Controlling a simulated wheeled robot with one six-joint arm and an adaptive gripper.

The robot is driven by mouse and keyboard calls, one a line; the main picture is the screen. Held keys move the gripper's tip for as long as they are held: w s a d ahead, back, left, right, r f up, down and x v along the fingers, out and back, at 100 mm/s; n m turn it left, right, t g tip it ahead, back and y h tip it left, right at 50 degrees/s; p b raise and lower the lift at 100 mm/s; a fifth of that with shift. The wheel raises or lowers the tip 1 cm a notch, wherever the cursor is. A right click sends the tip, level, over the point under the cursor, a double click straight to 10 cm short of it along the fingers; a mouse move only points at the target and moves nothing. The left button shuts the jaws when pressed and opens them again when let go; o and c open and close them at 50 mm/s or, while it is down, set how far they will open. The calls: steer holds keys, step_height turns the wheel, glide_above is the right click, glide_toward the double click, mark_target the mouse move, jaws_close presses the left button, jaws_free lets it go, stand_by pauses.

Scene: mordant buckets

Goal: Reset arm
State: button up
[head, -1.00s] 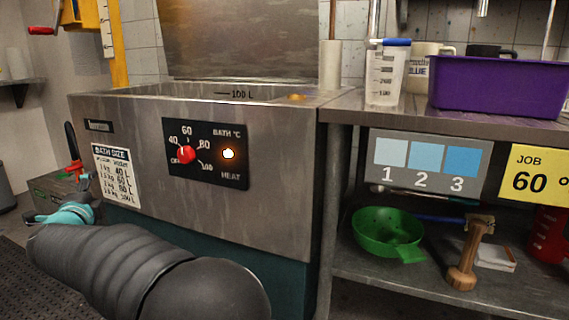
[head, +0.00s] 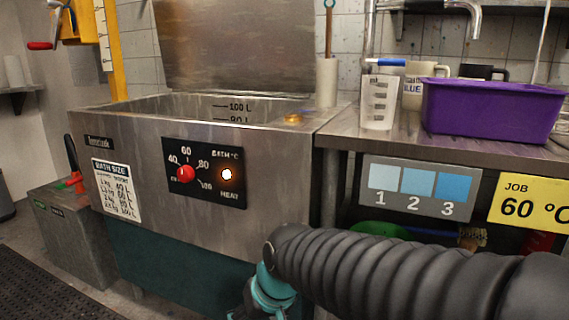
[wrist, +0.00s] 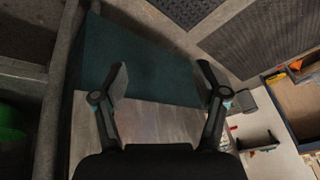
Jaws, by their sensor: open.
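My gripper (wrist: 162,76) is open in the wrist view, with nothing between its two dark fingers. Beyond the fingers are the bath's steel front (wrist: 150,125) and its teal lower panel (wrist: 165,70). In the head view my black ribbed arm (head: 400,275) reaches in from the lower right. Its teal wrist part (head: 268,288) is low in front of the bath's teal base, and the fingers are not clearly visible there. The steel bath (head: 250,215) carries a red knob (head: 186,174) and a glowing heat lamp (head: 227,174). The gripper appears apart from both.
A steel bench (head: 345,145) on the right holds a clear measuring jug (head: 378,105), mugs and a purple tub (head: 490,108). My arm hides much of its lower shelf. A grey box (head: 75,235) with a red-based lever stands left of the bath. Floor at lower left is clear.

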steer(key=s+d+r+m+t+h+p, duration=0.1)
steer(key=s+d+r+m+p, duration=0.1)
steer(key=d, duration=0.8)
steer(key=s+d+r+m+t+h+p, duration=0.1)
steer(key=s+d+r, duration=0.4)
steer(key=d, duration=0.6)
steer(key=shift+s+m+h+p, duration=0.6)
steer(key=shift+s+h+p, duration=0.2)
steer(key=shift+s, duration=0.45)
